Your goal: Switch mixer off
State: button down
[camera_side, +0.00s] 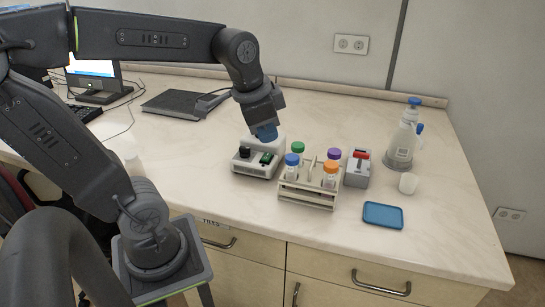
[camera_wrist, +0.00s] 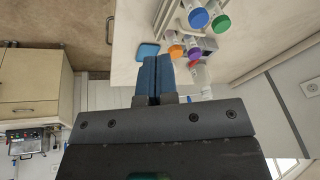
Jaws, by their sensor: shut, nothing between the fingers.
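The mixer (camera_side: 257,166) is a small white box on the bench, left of the tube rack in the side view. It has a black knob (camera_side: 244,151) on its left and a green switch (camera_side: 266,158) on its right. Its back part is partly hidden by my gripper. My gripper (camera_side: 267,134) has blue fingers that point down above the mixer's back, a little apart from the switch in the picture; contact cannot be told. The fingers are shut with nothing between them, as the wrist view (camera_wrist: 152,73) also shows. I cannot make out the mixer in the wrist view.
The tube rack (camera_side: 306,199) with several colour-capped tubes stands close right of the mixer. A grey box with a red top (camera_side: 358,168), a wash bottle (camera_side: 402,145), a white cup (camera_side: 408,183) and a blue tray (camera_side: 383,215) are farther right.

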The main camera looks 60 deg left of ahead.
jog(key=w+a+f+m+g, duration=0.1)
jog(key=w+a+m+g, duration=0.1)
jog(key=a, duration=0.6)
jog(key=w+a+f+m+g, duration=0.1)
jog(key=w+a+m, duration=0.3)
jog(key=a, duration=0.5)
jog(key=shift+w+f+g+h, duration=0.4)
jog(key=shift+w+f, duration=0.05)
jog(key=shift+w, duration=0.25)
jog(key=shift+f, duration=0.3)
jog(key=shift+w+a, duration=0.15)
jog(key=shift+w+a+r, duration=0.2)
jog(key=shift+w+a, duration=0.2)
